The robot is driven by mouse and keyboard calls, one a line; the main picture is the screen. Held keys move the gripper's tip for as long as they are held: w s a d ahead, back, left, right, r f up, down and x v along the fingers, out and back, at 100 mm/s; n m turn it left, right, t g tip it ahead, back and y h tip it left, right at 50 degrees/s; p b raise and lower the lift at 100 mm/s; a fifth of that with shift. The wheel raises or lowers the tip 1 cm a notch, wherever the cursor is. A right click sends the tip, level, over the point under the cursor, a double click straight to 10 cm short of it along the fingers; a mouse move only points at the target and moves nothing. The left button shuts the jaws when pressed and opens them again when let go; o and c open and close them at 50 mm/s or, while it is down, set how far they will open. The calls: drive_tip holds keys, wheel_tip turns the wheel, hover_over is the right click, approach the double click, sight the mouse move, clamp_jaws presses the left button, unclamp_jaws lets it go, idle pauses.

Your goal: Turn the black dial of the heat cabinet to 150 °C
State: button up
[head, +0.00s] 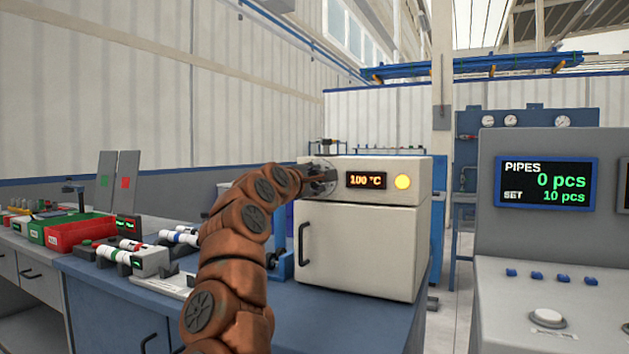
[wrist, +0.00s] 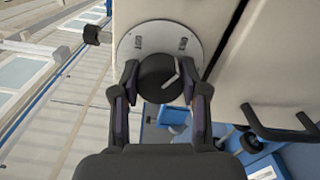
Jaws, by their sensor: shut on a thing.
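The heat cabinet (head: 357,250) is a white box on the blue bench, with a closed door and a dark handle. Its display (head: 366,180) reads 100 °C, and a round lamp (head: 403,182) beside it glows yellow. The black dial (wrist: 160,78) sits on a round light scale plate (wrist: 141,43) and carries a white pointer line. My gripper (wrist: 160,90) has one finger on each side of the dial and is shut on it. In the head view my gripper (head: 322,180) covers the dial. The scale marks are too blurred to read with certainty.
The cabinet door handle (head: 301,243) sticks out below the dial. Left on the bench are white pipes with coloured bands (head: 118,254) and a red bin (head: 80,233). A grey console (head: 545,310) with a pipe counter screen stands at right.

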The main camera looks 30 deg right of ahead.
drive_tip(key=o, duration=1.1)
drive_tip(key=shift+o, duration=0.2)
drive_tip(key=shift+a, duration=0.1)
drive_tip(key=v, duration=1.1)
drive_tip(key=shift+s+a, duration=0.3)
